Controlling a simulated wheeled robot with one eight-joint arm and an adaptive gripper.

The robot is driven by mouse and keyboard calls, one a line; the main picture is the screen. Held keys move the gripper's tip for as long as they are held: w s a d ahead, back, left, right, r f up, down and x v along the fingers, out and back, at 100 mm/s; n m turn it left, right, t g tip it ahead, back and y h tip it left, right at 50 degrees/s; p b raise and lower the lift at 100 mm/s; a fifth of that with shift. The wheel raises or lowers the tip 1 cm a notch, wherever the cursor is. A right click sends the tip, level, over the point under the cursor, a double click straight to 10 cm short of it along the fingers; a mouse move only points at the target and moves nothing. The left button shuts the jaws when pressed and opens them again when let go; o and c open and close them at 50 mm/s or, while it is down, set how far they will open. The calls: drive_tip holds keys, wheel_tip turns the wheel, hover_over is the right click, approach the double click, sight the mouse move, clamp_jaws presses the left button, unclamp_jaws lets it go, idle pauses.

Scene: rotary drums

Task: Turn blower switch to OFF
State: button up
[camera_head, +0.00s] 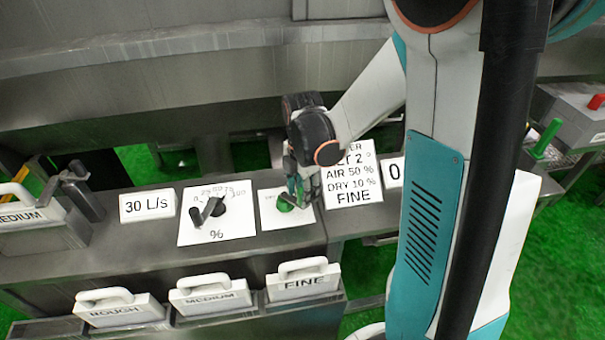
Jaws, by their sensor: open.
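A white plate (272,222) with a green round part (287,203) lies on the grey console, right of the dial plate. It looks like the blower switch, but its lettering is mostly hidden or too small to read. My gripper (300,194) points down from above, right at the green part, and covers some of it. The fingers are open. I cannot tell whether they touch the switch or which way it is set.
Left of it is a percent dial (209,212) with a dark lever, and a "30 L/s" sign (147,206). A settings sheet (352,184) lies to the right. ROUGH (119,313), MEDIUM (210,300) and FINE (303,286) handled blocks line the front.

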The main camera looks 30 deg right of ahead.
wheel_tip(320, 180, up, 11)
idle(0.4)
idle(0.4)
drive_tip(key=s+a+r+m+t, duration=0.2)
drive_tip(key=s+m, duration=0.4)
drive_tip(key=m, duration=0.4)
drive_tip(key=s+a+r+m+t, duration=0.3)
drive_tip(key=s+a+m+t, duration=0.2)
drive_tip(key=m, duration=0.5)
drive_tip(key=shift+s+a+r, duration=0.3)
drive_tip(key=shift+s+a, duration=0.25)
drive_tip(key=shift+s, duration=0.2)
